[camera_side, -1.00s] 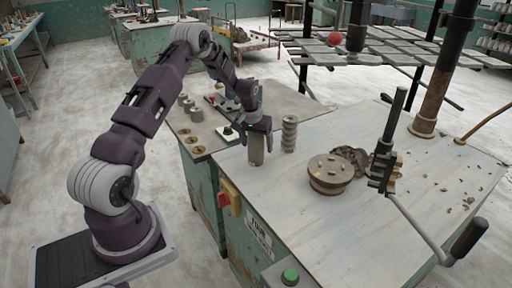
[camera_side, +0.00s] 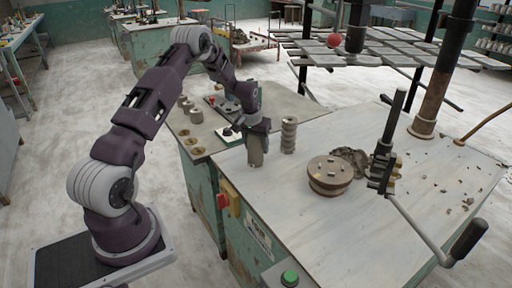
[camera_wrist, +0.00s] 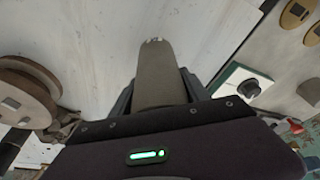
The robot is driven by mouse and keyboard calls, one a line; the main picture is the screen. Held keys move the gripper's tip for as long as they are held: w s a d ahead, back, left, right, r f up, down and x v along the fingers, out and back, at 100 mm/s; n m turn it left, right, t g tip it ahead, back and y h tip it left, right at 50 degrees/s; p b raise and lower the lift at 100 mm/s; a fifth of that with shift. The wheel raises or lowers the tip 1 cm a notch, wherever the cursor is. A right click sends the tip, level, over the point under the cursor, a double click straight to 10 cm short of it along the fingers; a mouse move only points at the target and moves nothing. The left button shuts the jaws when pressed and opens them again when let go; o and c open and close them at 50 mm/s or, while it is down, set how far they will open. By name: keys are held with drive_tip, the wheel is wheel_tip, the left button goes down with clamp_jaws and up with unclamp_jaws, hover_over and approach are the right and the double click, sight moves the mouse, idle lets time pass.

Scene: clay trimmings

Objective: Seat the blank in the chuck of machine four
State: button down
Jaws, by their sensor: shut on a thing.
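The blank (camera_side: 255,151) is a plain grey-tan cylinder. My gripper (camera_side: 256,137) is shut around its upper part, and the blank hangs down over the left part of the pale bench top; whether it touches the top I cannot tell. In the wrist view the blank (camera_wrist: 161,75) points away between the fingers (camera_wrist: 160,95). The chuck (camera_side: 330,172), a round brown wheel-like disc with small lugs on top, stands on the same bench to the right of the gripper, well apart from it. It also shows at the left of the wrist view (camera_wrist: 22,95).
A ribbed grey column (camera_side: 289,135) stands close right of the blank. Clay trimmings (camera_side: 350,155) lie behind the chuck, near a dark upright post with a crank handle (camera_side: 468,240). More cylinders (camera_side: 190,110) stand on the bench behind. The front bench top is mostly clear.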

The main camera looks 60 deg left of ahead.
sight(257, 137)
drive_tip(key=shift+r, duration=0.6)
wheel_tip(257, 137, up, 2)
drive_tip(key=shift+r, duration=0.1)
drive_tip(key=s, duration=1.8)
drive_tip(key=w+d+r+m+h, duration=0.1)
drive_tip(key=w+d+r+m, duration=0.15)
drive_tip(key=d, duration=0.55)
drive_tip(key=w+d+r+m, duration=0.2)
drive_tip(key=w+d, duration=0.1)
drive_tip(key=d, duration=0.6)
drive_tip(key=w+d+r+m+h, duration=0.1)
drive_tip(key=w+d+r+m, duration=0.2)
drive_tip(key=d, duration=0.5)
drive_tip(key=shift+m+t, duration=0.3)
drive_tip(key=shift+m, duration=0.15)
drive_tip(key=w+f, duration=0.1)
drive_tip(key=w, duration=0.7)
drive_tip(key=w+a+f, duration=0.1)
drive_tip(key=w, duration=0.6)
drive_tip(key=w+f, duration=0.1)
drive_tip(key=w, duration=0.7)
drive_tip(key=shift+w+a+f, duration=0.15)
drive_tip(key=shift+w+f, duration=0.15)
drive_tip(key=shift+w, duration=0.05)
drive_tip(key=shift+f, duration=0.1)
